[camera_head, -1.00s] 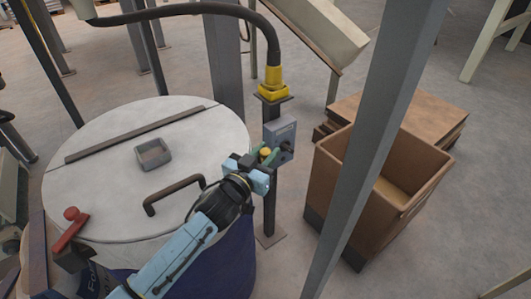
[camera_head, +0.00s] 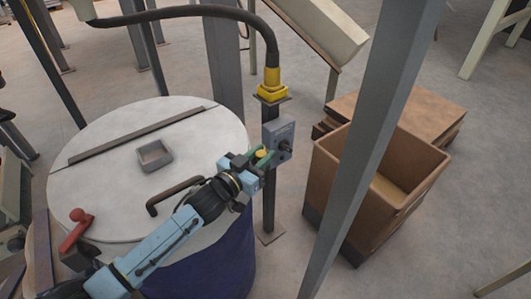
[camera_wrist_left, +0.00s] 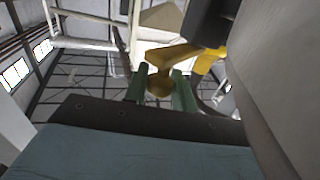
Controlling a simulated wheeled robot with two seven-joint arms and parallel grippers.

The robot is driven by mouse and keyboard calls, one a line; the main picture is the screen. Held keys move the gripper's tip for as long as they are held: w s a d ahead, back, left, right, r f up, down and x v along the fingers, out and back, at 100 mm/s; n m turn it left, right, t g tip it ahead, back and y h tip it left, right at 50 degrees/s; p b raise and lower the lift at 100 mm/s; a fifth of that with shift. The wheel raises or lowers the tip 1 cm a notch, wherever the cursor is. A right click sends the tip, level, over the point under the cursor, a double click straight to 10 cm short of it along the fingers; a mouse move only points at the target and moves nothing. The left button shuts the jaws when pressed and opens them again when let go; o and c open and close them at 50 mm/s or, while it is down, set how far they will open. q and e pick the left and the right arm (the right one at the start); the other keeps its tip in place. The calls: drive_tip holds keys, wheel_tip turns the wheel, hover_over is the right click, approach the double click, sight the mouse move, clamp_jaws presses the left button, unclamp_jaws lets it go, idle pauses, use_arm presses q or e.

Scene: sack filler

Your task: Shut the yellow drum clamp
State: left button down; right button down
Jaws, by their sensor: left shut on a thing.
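The yellow clamp shows best in the left wrist view, as a yellow lever (camera_wrist_left: 175,54) with a rounded knob (camera_wrist_left: 159,84). The knob sits between the two green fingers of my left gripper (camera_wrist_left: 161,90), which is shut on it. In the head view my left gripper (camera_head: 258,161) is at the right edge of the large drum with a pale lid (camera_head: 110,190), and only a small yellow knob (camera_head: 261,154) shows between its fingers. The rest of the clamp is hidden there by the gripper and arm. My right gripper is not in view.
A grey box with a black knob (camera_head: 279,138) stands on a post just beyond the gripper. A yellow hose fitting (camera_head: 272,85) is above it. A red-knobbed lever (camera_head: 74,230) is on the drum's left side. A brown bin (camera_head: 333,165) and a grey upright (camera_head: 375,130) stand at right.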

use_arm(q)
drive_tip(key=c, duration=1.2)
unclamp_jaws()
drive_tip(key=shift+o, duration=0.2)
drive_tip(key=v, duration=1.3)
drive_tip(key=shift+s+p, duration=0.2)
drive_tip(key=shift+p, duration=0.2)
drive_tip(key=shift+a, duration=0.1)
